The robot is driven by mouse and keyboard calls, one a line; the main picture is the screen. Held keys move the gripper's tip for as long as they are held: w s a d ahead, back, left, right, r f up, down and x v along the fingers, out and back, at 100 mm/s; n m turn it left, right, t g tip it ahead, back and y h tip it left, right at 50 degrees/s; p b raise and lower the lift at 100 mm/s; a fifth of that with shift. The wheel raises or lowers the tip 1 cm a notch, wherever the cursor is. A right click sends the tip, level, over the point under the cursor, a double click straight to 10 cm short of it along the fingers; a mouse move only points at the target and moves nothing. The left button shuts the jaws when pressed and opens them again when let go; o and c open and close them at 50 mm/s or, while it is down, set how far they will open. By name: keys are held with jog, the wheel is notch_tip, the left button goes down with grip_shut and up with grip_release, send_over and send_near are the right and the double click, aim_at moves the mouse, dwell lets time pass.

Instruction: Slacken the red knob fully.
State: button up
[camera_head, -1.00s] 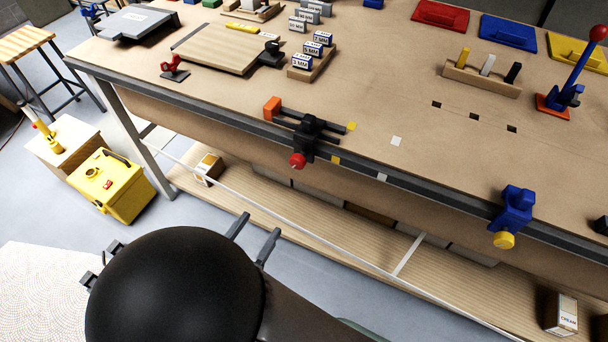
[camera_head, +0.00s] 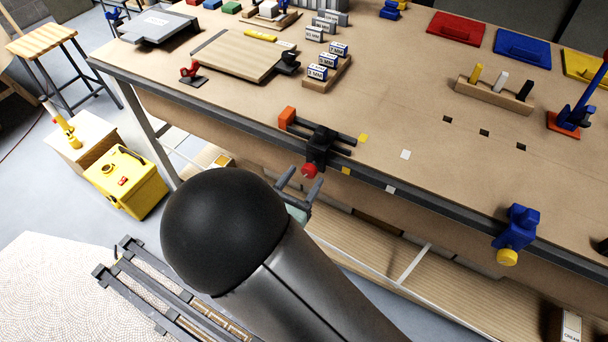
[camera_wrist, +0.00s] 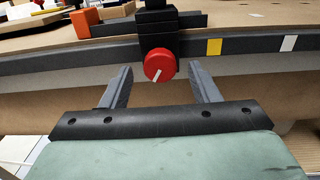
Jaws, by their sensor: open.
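The red knob (camera_head: 309,171) sits on the front of a black clamp (camera_head: 319,146) at the bench's front edge. In the wrist view the red knob (camera_wrist: 159,65) is round, with a white slanted mark on its face, below the black clamp body (camera_wrist: 156,25). My gripper (camera_head: 302,180) is open and empty, just in front of the knob. In the wrist view its two fingers (camera_wrist: 160,78) stand apart, one to each side of the knob and a little below its centre, and I see no contact. An orange block (camera_head: 287,118) is at the left end of the clamp's bar.
A blue clamp with a yellow knob (camera_head: 507,257) is further right on the bench edge. A wooden board (camera_head: 238,55) and labelled blocks (camera_head: 318,72) lie behind. Yellow (camera_head: 346,171) and white (camera_head: 391,189) squares mark the edge. Below is a slatted shelf.

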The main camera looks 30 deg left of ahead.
jog(key=shift+w, duration=0.55)
jog(key=c, duration=1)
